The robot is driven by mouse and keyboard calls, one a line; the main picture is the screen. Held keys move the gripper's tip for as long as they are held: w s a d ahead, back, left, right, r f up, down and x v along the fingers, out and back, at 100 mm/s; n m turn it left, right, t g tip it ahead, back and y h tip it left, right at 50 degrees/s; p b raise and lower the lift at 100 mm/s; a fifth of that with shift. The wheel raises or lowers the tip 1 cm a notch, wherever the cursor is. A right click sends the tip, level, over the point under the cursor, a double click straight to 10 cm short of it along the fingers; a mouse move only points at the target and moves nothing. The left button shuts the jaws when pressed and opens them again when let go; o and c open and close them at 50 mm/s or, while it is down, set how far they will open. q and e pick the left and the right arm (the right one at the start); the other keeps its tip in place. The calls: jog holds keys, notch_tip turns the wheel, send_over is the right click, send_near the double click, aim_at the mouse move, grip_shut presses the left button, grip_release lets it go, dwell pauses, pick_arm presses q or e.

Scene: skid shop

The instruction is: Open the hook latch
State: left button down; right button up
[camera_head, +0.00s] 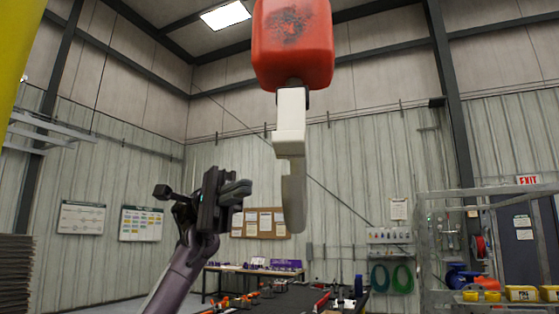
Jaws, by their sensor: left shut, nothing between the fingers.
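A red hook block (293,45) with a dark scuffed patch hangs at the top centre. Below it is a pale swivel piece (290,118), and under that the grey hook (294,195), seen nearly edge-on. I cannot make out the latch as a separate part from this angle. My left gripper (243,190) is just left of the hook's lower part, its fingers pointing right. It is shut and empty, and a gap shows between it and the hook in the picture. My right gripper is not in view.
A yellow post or surface (14,50) fills the upper left edge. Workbenches (250,270) with tools stand far below. A wire-mesh rack (438,245) with yellow bins stands at the right. The air around the hook is clear apart from my left arm.

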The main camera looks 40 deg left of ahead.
pick_arm(q)
jog(key=p, duration=0.1)
send_near(290, 116)
jog(key=w+d+f, duration=0.3)
jog(key=d+f, duration=0.1)
jog(key=s, duration=0.1)
jog(key=s+d+p, duration=0.1)
jog(key=s+d+r, duration=0.1)
jog(key=s, duration=0.1)
jog(key=shift+d, duration=0.1)
jog(key=shift+w, duration=0.1)
jog(key=shift+w+f, duration=0.1)
